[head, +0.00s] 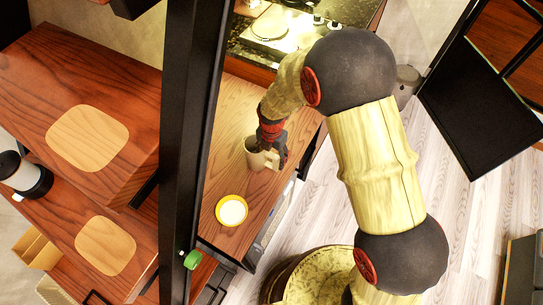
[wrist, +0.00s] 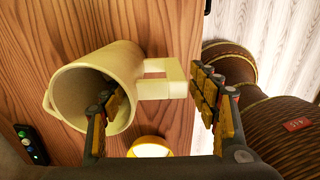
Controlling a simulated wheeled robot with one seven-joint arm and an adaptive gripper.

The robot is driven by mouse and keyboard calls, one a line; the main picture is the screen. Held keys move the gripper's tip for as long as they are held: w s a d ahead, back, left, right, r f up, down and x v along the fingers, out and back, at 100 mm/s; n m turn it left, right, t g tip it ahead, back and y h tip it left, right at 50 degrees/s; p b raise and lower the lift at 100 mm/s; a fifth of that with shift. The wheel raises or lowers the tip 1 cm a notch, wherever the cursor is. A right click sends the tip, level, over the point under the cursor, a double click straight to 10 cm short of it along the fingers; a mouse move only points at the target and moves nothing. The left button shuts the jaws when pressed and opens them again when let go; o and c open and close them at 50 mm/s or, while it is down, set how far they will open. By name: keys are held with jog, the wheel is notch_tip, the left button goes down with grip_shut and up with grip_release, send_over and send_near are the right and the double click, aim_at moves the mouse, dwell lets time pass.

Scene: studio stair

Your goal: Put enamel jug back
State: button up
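The cream enamel jug (head: 256,158) is on the wooden surface (head: 226,150), partly hidden by my gripper (head: 272,150). In the wrist view the jug (wrist: 128,65) shows its open mouth towards the lower left and its square handle (wrist: 165,80) to the right. My gripper (wrist: 160,92) is open there. Its left finger reaches into the jug's mouth and its right finger is just outside the handle, with the jug wall and handle between them. A small gap seems to show between handle and right finger.
A yellow-rimmed white round thing (head: 232,211) sits near the jug on the same surface. A black post (head: 190,130) rises to the left, beside stair treads bearing pale wooden pads (head: 87,138). A turntable (head: 270,23) lies at the back. A round drum-like piece (head: 318,278) stands at the front.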

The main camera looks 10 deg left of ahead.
dwell(0.3)
notch_tip(320, 180, up, 12)
jog(key=shift+r+p, duration=0.15)
jog(key=shift+p, duration=0.95)
jog(key=shift+d+r, duration=0.1)
jog(key=s+d+r+m+t, duration=0.1)
jog(key=s+d+r+m, duration=0.1)
jog(key=d+r+m, duration=0.6)
jog(key=s+d+r+m+t, duration=0.1)
jog(key=s+d+r+m, duration=0.1)
jog(key=d+r+m, duration=0.6)
jog(key=s+d+r+m+t, duration=0.1)
jog(key=s+d+r+m, duration=0.2)
jog(key=s+m, duration=0.2)
jog(key=s+d+r+m+t, duration=0.1)
jog(key=s+d+r+m, duration=0.2)
jog(key=s+r+m, duration=0.1)
jog(key=s+d+r+m+t, duration=0.1)
jog(key=s+d+r+m, duration=0.1)
jog(key=s+m, duration=0.3)
jog(key=shift+s+d+r+m+t, duration=0.15)
jog(key=shift+s+d+r+m, duration=0.05)
jog(key=shift+r+m, duration=0.2)
jog(key=shift+s+d+r+m+t, duration=0.15)
jog(key=shift+s+d+r+m, duration=0.05)
jog(key=shift+r+m, duration=0.2)
jog(key=shift+f, duration=0.1)
